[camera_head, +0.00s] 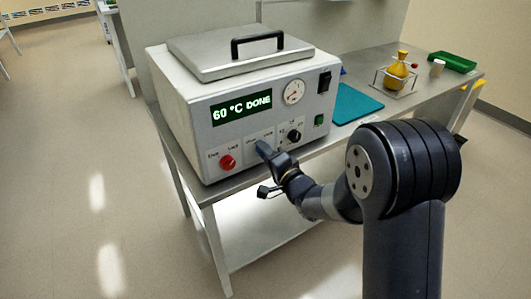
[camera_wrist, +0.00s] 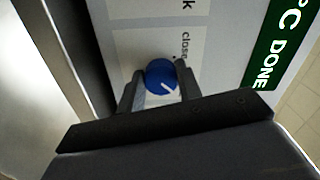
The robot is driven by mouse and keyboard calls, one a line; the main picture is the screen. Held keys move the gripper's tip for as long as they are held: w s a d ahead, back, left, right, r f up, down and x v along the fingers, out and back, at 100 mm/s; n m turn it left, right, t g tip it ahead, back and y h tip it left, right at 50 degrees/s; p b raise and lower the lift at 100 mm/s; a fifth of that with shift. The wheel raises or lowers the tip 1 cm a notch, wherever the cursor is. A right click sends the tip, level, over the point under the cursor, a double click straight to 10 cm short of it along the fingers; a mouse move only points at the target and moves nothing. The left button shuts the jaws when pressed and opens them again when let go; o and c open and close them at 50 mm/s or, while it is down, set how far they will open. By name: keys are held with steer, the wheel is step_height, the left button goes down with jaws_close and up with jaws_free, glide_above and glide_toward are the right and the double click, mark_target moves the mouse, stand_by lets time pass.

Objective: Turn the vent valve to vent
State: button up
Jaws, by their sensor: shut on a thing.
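The vent valve is a round blue knob (camera_wrist: 160,73) with a white pointer line, on the pale front panel of the vacuum oven (camera_head: 190,128). In the wrist view the knob sits between my two fingers, and its line slants across its lower right part. A printed label beside it reads "close" in part. My gripper (camera_head: 264,150) is shut on the knob, with a finger on each side of it in the wrist view (camera_wrist: 157,92). I cannot tell for sure which label the line points at.
A red knob (camera_head: 227,162) lies left of my gripper and a black knob (camera_head: 294,136) to the right. The display (camera_head: 241,108) reads "60 °C DONE". A gauge (camera_head: 294,92) is above. A teal mat (camera_head: 355,104) and a racked yellow flask (camera_head: 396,74) are on the bench.

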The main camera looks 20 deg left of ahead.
stand_by(0.3)
steer(key=o, duration=1)
steer(key=shift+c, duration=0.2)
steer(key=v, duration=1.1)
steer(key=shift+a, duration=0.1)
steer(key=x, duration=1)
steer(key=shift+w+a, duration=0.3)
